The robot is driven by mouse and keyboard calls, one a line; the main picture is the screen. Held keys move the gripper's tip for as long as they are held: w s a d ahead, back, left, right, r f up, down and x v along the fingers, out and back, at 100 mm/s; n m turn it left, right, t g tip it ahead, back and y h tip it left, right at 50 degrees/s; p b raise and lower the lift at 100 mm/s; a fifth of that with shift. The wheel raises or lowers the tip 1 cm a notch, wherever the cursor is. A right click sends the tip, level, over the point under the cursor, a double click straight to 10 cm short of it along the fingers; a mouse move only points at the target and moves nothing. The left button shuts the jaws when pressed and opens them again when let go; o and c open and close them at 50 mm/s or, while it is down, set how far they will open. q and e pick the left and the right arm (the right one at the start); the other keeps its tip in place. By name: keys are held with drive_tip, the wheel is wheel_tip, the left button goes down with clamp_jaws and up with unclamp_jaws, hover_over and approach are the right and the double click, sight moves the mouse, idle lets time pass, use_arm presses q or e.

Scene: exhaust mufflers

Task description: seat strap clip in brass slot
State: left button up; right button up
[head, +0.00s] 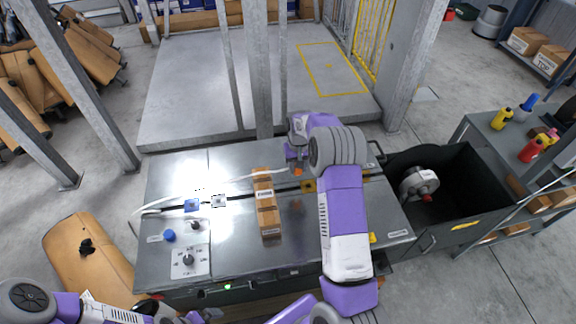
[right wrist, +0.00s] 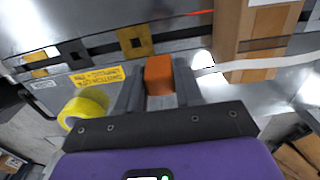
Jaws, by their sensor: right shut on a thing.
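My right gripper (head: 297,168) is over the metal table, right of the box; its fingers (right wrist: 159,92) are shut on a small orange strap clip (right wrist: 159,75), which also shows in the head view (head: 298,172). The brass slot plate (right wrist: 135,41) has a dark square hole and lies on the dark track beside the clip, apart from it in the picture; it shows in the head view (head: 308,186). The white strap (right wrist: 250,64) crosses the cardboard box (right wrist: 231,30). My left arm shows at the bottom left of the head view; its fingertips are not clear.
A blue plate (head: 192,205) and a pale plate (head: 219,201) sit on the track left of the box. A knob panel (head: 189,262) stands at front left. A yellow tape roll (right wrist: 84,108) is near the gripper. A black bin (head: 460,190) stands right of the table.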

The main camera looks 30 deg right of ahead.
drive_tip(key=shift+s+d+f+b, duration=0.3)
drive_tip(key=shift+d+f, duration=0.3)
drive_tip(key=shift+d, duration=0.1)
drive_tip(key=shift+s+d+f+b, duration=0.3)
drive_tip(key=shift+d+f, duration=0.3)
drive_tip(key=shift+d, duration=0.15)
drive_tip(key=shift+s+d+f+b, duration=0.3)
drive_tip(key=shift+d+f, duration=0.3)
drive_tip(key=shift+d, duration=0.1)
drive_tip(key=shift+f, duration=0.15)
drive_tip(key=shift+f+b, duration=1.5)
drive_tip(key=shift+f, duration=0.75)
drive_tip(key=shift+f, duration=0.5)
drive_tip(key=o, duration=1.1)
drive_tip(key=shift+r, duration=0.15)
wheel_tip(320, 180, up, 7)
drive_tip(key=shift+r+p, duration=0.2)
drive_tip(key=shift+p, duration=0.55)
